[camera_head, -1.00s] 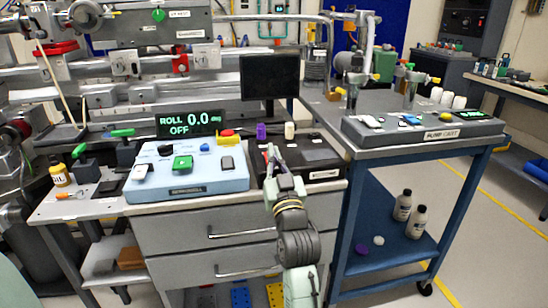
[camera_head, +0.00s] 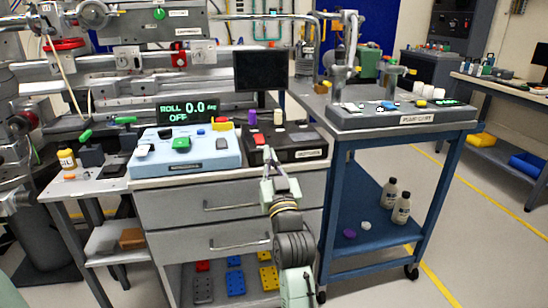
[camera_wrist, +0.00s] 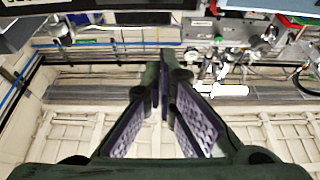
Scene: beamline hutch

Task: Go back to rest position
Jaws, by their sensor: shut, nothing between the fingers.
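My gripper (camera_head: 266,160) is in the middle of the head view, at the end of my raised arm. It is in front of the drawer cabinet (camera_head: 165,222) and near the front edge of the black panel (camera_head: 286,145). Its fingers are shut with nothing between them. In the wrist view my gripper (camera_wrist: 165,62) points away from the camera, and its two dark padded fingers converge at the tips. No object touches the fingers there.
Floor at the right, by the yellow line (camera_head: 447,285), is clear.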

